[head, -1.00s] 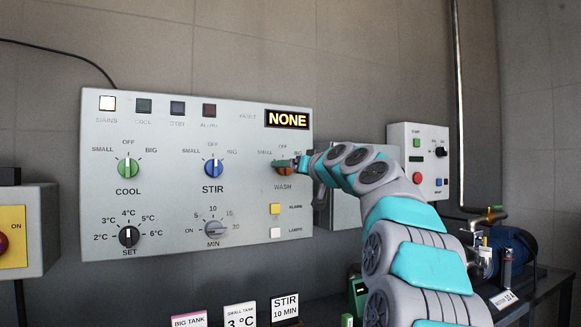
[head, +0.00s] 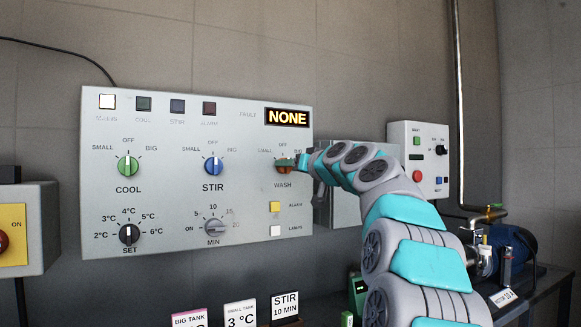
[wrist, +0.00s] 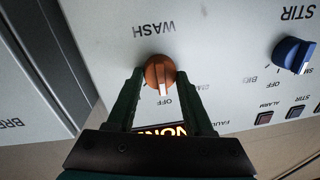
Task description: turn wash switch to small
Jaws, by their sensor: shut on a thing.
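The wash switch is an orange knob (head: 284,163) at the right of the grey control panel (head: 100,215), above the word WASH. In the wrist view, which is upside down, the orange knob (wrist: 160,70) sits between the two dark green fingers of my gripper (wrist: 159,82). My gripper is shut on the knob from both sides. The knob's white pointer mark faces down in the wrist view, close to the OFF label; its exact setting is hard to tell. In the head view my gripper (head: 290,165) partly hides the knob and its BIG label.
The blue STIR knob (head: 213,166) and green COOL knob (head: 128,166) are to the left. The lit display (head: 287,118) reads NONE. A grey box (head: 348,200) and a smaller panel (head: 420,150) stand right of the control panel, partly behind my arm.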

